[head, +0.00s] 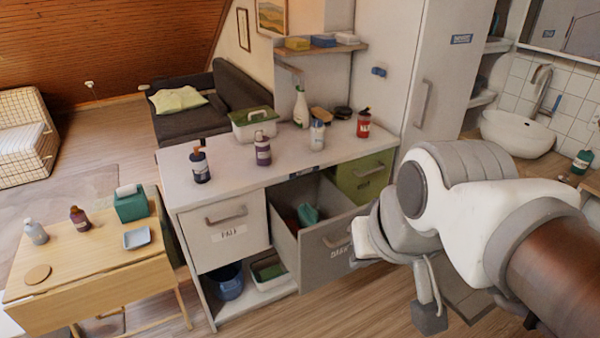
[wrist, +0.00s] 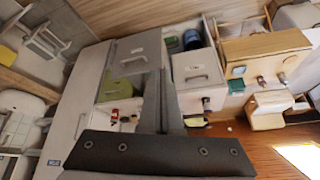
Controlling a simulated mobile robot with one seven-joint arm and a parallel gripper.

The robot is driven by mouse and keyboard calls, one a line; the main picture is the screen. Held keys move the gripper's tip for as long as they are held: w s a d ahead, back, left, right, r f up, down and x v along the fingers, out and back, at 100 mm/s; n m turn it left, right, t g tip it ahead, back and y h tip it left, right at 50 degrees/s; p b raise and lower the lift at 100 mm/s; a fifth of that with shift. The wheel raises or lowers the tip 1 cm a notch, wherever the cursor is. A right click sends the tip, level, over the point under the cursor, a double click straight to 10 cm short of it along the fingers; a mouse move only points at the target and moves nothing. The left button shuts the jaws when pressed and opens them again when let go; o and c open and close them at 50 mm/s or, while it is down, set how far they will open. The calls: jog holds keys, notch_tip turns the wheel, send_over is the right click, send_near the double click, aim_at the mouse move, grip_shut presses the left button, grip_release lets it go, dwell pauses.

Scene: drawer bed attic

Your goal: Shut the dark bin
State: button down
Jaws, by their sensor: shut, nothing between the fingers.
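The dark bin is a grey pull-out drawer (head: 325,241) in the white counter unit, with a handle and a partly hidden dark label on its front. It stands pulled out, and a teal item (head: 308,214) and something red lie inside. In the wrist view its grey front (wrist: 136,55) shows left of the fingers, turned round. My gripper (wrist: 164,75) is shut and empty; its fingers reach up the middle of the wrist view, apart from the bin as far as I can tell. In the head view my arm covers the right end of the bin front.
A white labelled drawer (head: 226,234) left of the bin and a green drawer (head: 364,175) right of it are shut. Below are a blue bucket (head: 229,284) and a tray (head: 268,270). A wooden table (head: 85,288) stands at left. Bottles stand on the counter (head: 225,172).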

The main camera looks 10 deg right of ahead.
jog(key=w+a+f+m+y+b, duration=0.3)
jog(key=w+f+m+b, duration=0.3)
jog(key=w+f+m, duration=0.3)
jog(key=m+t+b, duration=0.3)
jog(key=m+b, duration=1.2)
jog(key=m, duration=0.7)
send_near(333, 249)
notch_tip(333, 249, down, 4)
jog(key=w, duration=0.1)
jog(key=w+a+p, duration=0.1)
jog(key=w, duration=0.1)
jog(key=shift+a, duration=0.15)
jog(key=shift+w+a, duration=0.15)
jog(key=shift+w, duration=0.3)
jog(key=shift+w, duration=0.1)
